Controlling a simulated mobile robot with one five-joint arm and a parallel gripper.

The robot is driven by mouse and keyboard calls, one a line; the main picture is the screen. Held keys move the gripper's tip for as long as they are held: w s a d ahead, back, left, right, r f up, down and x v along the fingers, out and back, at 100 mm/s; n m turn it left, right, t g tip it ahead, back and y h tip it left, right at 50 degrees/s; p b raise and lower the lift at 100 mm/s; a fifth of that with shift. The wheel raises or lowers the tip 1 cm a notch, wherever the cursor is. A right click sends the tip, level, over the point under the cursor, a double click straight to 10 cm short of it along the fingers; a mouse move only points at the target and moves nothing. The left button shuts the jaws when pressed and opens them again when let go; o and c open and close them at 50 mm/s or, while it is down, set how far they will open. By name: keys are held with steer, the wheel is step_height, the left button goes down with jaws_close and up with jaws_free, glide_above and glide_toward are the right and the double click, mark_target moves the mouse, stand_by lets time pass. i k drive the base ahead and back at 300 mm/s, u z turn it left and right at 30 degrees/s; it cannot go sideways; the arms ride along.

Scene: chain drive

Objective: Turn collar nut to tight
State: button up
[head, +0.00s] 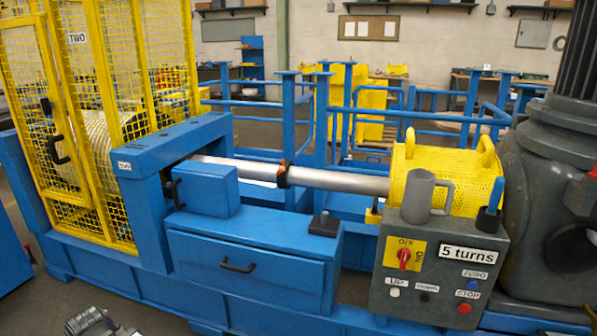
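A dark collar (283,176) with an orange-brown part at its top sits around the bare steel shaft (340,181), about midway along its visible length. It is the only collar I see, and I cannot tell from this view whether it is loose or tight. A grey metal part that looks like the end of my arm, my gripper (98,323), shows at the bottom left edge, cut off by the frame. It is low in front of the blue machine, well apart from the collar. Its fingers cannot be made out.
A yellow mesh guard (460,180) covers the shaft's right end. A grey control box (440,270) labelled "5 turns" stands in front of it. A yellow cage (125,100) encloses the left end. A blue drawer housing (255,260) lies below the shaft. Space above the collar is clear.

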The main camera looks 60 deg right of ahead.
mark_target(282, 169)
steer(key=z, duration=0.2)
steer(key=i, duration=1)
steer(key=u, duration=0.1)
